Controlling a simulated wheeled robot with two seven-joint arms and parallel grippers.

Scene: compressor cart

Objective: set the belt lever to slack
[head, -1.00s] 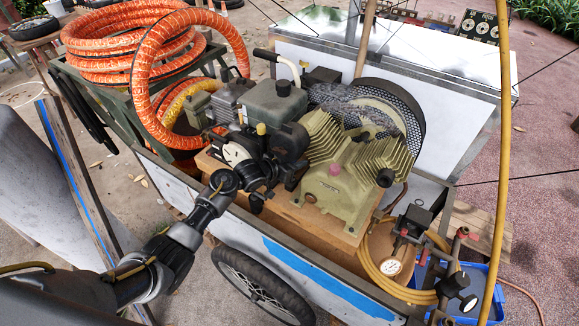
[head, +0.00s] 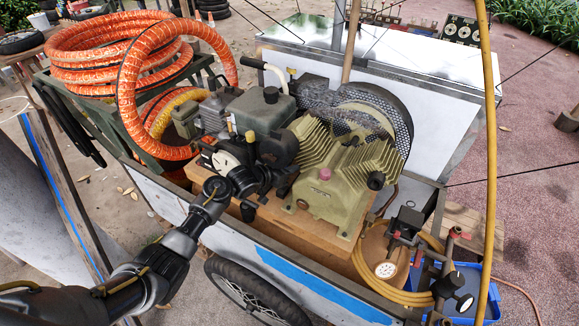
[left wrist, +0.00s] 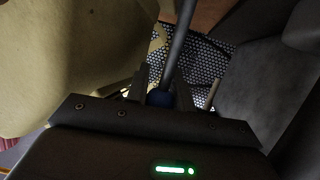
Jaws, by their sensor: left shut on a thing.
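A grey rod with a dark blue ball knob (left wrist: 160,97), which looks like the belt lever, shows in the left wrist view. My left gripper (left wrist: 160,88) is shut on it near the knob, one finger on each side. The rod runs up and away from the knob past a perforated belt guard. In the head view my left gripper (head: 277,184) is low between the engine (head: 262,110) and the olive compressor (head: 335,185). The lever is hidden there, so its setting is unclear. The perforated belt guard (head: 392,105) stands behind the compressor. My right gripper is not in view.
The cart's front wall (head: 290,268) lies below the machinery. An orange hose coil (head: 85,60) sits at the left. A yellow upright hose (head: 490,150) and a valve with a gauge (head: 386,270) stand at the right. The compressor body is close beside the gripper.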

